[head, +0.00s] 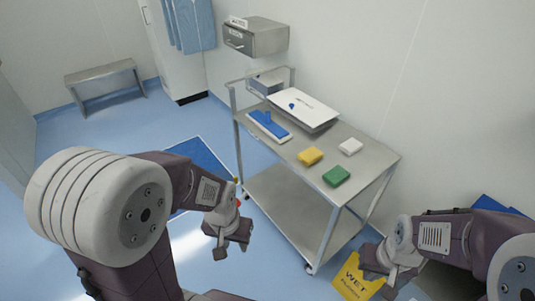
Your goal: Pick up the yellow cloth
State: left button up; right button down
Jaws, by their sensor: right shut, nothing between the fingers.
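The yellow cloth (310,156) is a small folded block lying on the top shelf of a metal cart (375,158). It sits between a blue-and-white flat tool and a green cloth, apart from both. My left gripper (232,248) is in front of the cart, to the left of and lower in the picture than the yellow cloth, and away from it. Whether its fingers are open or shut is unclear. My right gripper (382,280) is shut and empty at the lower right, away from the cloth.
A green cloth (336,176), a white cloth (351,146), a blue-and-white flat tool (269,126) and a white board (303,106) share the top shelf. The lower shelf (290,205) looks bare. A yellow "WET" sign (352,280) is near my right gripper. A bench (102,74) stands far left.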

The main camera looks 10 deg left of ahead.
aim_at(312, 155)
jog(key=i+j+z, duration=0.3)
jog(key=j+z, duration=0.2)
jog(key=i+j+z, duration=0.15)
jog(key=j+z, duration=0.3)
jog(key=j, duration=0.2)
jog(key=j+z, duration=0.5)
jog(key=j, duration=0.2)
jog(key=j+z, duration=0.5)
jog(key=j, duration=0.2)
jog(key=k+j+z, duration=0.2)
jog(key=j+z, duration=0.25)
jog(key=j, duration=0.2)
